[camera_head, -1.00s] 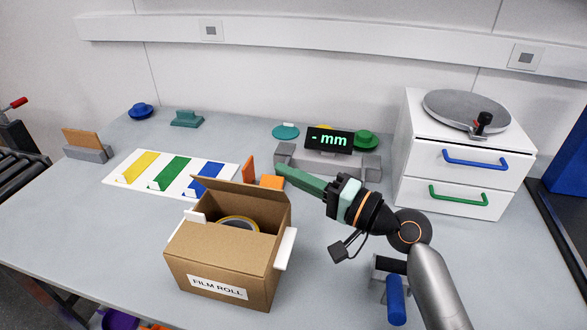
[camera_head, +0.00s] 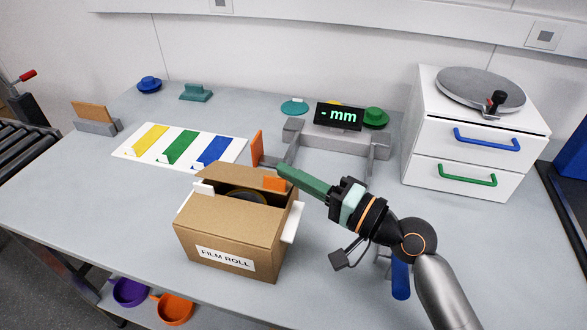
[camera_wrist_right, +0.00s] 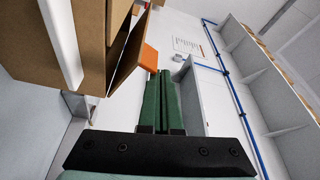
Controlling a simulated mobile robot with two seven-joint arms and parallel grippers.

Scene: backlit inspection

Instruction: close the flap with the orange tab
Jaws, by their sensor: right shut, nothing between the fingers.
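The brown cardboard box (camera_head: 205,232), labelled FILM ROLL, stands on the bench with its top partly open. Its rear flap (camera_head: 238,175) tilts forward over the opening, with the orange tab (camera_head: 275,184) at its right end. A dark ring-shaped roll is partly visible inside. My right gripper (camera_head: 283,171) is shut and empty, its green fingertips right beside the tab. In the right wrist view the shut fingers (camera_wrist_right: 158,74) point past the orange tab (camera_wrist_right: 149,58) and brown flap (camera_wrist_right: 127,57); I cannot tell if they touch. My left gripper is out of view.
White tabs stick out at the box's sides. An upright orange piece (camera_head: 256,148) stands behind the box. The grey gauge with an mm display (camera_head: 339,116) is behind my fingers. A white drawer unit (camera_head: 420,135) stands at right; a coloured-strip board (camera_head: 135,158) lies at left.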

